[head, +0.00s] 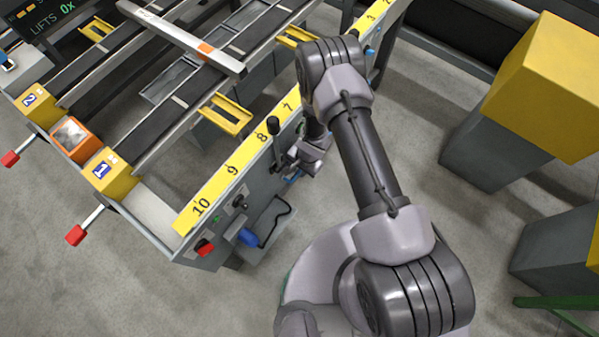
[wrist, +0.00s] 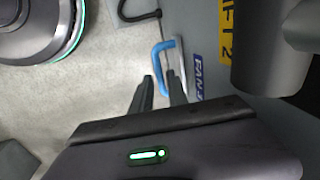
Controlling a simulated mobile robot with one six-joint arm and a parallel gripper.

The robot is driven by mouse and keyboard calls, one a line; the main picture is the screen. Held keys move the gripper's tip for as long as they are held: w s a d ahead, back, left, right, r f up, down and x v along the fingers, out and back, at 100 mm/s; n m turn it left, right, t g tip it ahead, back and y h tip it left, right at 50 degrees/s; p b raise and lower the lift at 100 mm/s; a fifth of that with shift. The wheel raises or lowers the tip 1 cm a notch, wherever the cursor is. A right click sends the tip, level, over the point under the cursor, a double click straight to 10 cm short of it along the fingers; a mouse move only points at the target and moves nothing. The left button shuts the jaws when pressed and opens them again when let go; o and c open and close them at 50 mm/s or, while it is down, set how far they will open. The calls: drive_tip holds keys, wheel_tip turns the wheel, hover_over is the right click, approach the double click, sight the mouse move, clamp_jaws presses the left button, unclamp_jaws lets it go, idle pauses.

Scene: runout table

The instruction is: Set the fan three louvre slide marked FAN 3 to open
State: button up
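A blue bent handle (wrist: 156,62) stands out from the grey table side in the wrist view, beside a pale metal strip. A blue label (wrist: 197,75) next to it reads FAN, and its last character is partly cut off, so I cannot read the number. My gripper (wrist: 161,80) has its two fingers apart, with the lower end of the handle showing between or just beyond the tips. I cannot tell whether they touch it. In the head view my gripper (head: 308,158) is beside the table side, and a small blue part (head: 293,180) shows below it.
A yellow label reading LIFT 2 (wrist: 228,28) and a dark cylinder (wrist: 272,62) sit right of the handle. The numbered yellow scale (head: 233,170) runs along the table edge, with a black-knobbed lever (head: 274,128) near 8. Open floor lies below the table.

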drive_tip(key=shift+f, duration=0.35)
drive_tip(key=shift+w, duration=0.1)
clamp_jaws()
idle(1.1)
